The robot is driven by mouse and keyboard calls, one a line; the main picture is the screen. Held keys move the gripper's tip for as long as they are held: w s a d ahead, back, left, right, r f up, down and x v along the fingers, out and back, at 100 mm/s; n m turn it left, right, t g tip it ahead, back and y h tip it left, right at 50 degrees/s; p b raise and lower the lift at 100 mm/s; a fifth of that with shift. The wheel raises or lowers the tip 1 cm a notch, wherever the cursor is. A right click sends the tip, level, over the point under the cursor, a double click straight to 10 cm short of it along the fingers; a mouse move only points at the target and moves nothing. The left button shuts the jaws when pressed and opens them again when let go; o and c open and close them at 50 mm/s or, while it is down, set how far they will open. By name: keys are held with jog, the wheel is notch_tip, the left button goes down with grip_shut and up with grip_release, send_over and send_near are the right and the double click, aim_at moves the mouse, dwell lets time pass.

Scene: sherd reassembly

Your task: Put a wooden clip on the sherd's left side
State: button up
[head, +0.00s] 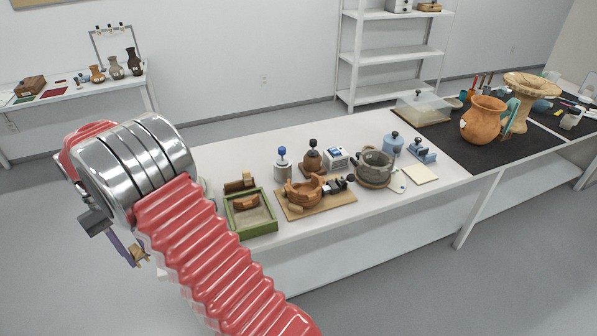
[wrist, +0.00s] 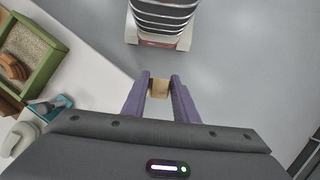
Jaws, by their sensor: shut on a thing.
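My gripper (head: 138,257) hangs left of the white table, over the floor, with its purple fingers shut on a small tan wooden clip (wrist: 160,88). The clip also shows small at the fingertips in the head view (head: 139,254). A broken orange-brown pot (head: 303,190) sits on a wooden board (head: 325,208) on the table, with a pale tan block at its front left. An orange-brown sherd (head: 245,203) lies in a green-rimmed sand tray (head: 251,236) left of the board. Part of that sherd shows in the wrist view (wrist: 13,67). The gripper is well apart from both.
A wooden holder (head: 240,184) stands behind the sand tray. Bottles, a grey pot (head: 374,167) and a dark clamp (head: 340,184) stand close around the board. My ribbed red arm crosses in front of the table's left end.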

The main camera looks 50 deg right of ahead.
jog(key=s+d+f+m+t+y, duration=0.15)
jog(key=d+m+t+y, duration=0.35)
jog(key=d+m, duration=1.75)
jog(key=s+d+m+t+h, duration=0.1)
jog(key=s+d+m, duration=0.2)
jog(key=d, duration=0.6)
jog(key=s+d+m+t+h, duration=0.1)
jog(key=s+d+m, duration=0.3)
jog(key=d, duration=0.5)
jog(key=s+d+r+m+t+h, duration=0.1)
jog(key=s+d+m+t, duration=0.1)
jog(key=d, duration=0.7)
jog(key=shift+s+m+h, duration=0.4)
jog(key=shift+s+m, duration=0.25)
jog(key=shift+s, duration=0.75)
jog(key=shift+a+f, duration=0.1)
jog(key=shift+f, duration=0.1)
jog(key=shift+f, duration=1.3)
jog(key=shift+w+r, duration=0.1)
jog(key=shift+w, duration=0.05)
jog(key=shift+f, duration=0.75)
